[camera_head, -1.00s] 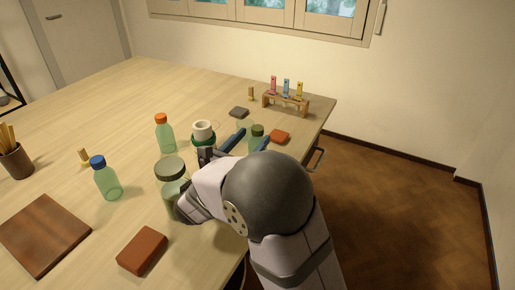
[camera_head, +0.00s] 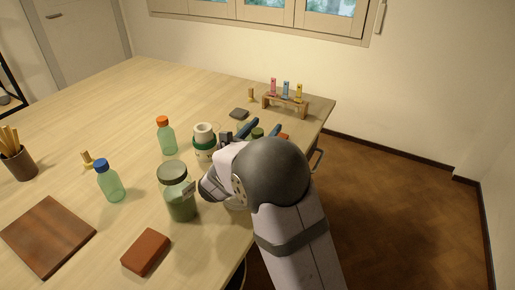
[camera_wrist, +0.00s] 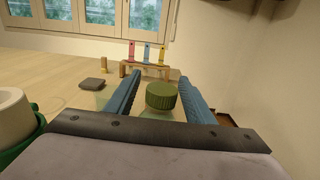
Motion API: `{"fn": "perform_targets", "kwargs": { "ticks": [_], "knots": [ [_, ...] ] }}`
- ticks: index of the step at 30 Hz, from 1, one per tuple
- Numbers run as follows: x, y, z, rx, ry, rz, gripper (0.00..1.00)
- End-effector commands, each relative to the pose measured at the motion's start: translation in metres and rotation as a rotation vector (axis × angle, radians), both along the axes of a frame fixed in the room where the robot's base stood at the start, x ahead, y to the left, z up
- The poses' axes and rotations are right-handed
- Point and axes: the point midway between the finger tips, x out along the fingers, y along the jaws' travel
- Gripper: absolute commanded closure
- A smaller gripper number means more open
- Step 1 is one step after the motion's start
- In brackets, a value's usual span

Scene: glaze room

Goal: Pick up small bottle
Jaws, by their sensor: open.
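A small bottle with a ribbed green cap stands on the table near its right edge. Its cap (camera_wrist: 161,96) shows between my two blue fingers in the wrist view, with a little pale glass below it; the lower body is hidden. In the head view only the cap (camera_head: 257,132) shows clearly, behind my wrist. My gripper (camera_head: 261,126) is open, with one finger on each side of the bottle. Both fingers also show in the wrist view (camera_wrist: 160,92), with gaps to the cap.
A white roll with a green band (camera_head: 204,143) stands close left of my gripper. A large green jar (camera_head: 179,192) is near my forearm. Orange-capped (camera_head: 166,136) and blue-capped (camera_head: 109,181) bottles stand farther left. A wooden rack (camera_head: 285,105) and grey block (camera_head: 239,113) lie beyond.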

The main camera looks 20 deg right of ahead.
Motion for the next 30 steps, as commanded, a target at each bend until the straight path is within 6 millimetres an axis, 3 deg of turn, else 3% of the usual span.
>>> {"fn": "perform_targets", "kwargs": {
  "ticks": [7,13,23,30],
  "knots": [
    [0.001,-0.001,0.000,0.000,0.000,0.000,0.51],
    [0.001,-0.001,0.000,0.000,0.000,0.000,0.99],
    [0.001,-0.001,0.002,0.001,-0.002,0.000,1.00],
    [0.000,-0.001,0.028,0.002,-0.007,-0.001,1.00]
  ]
}}
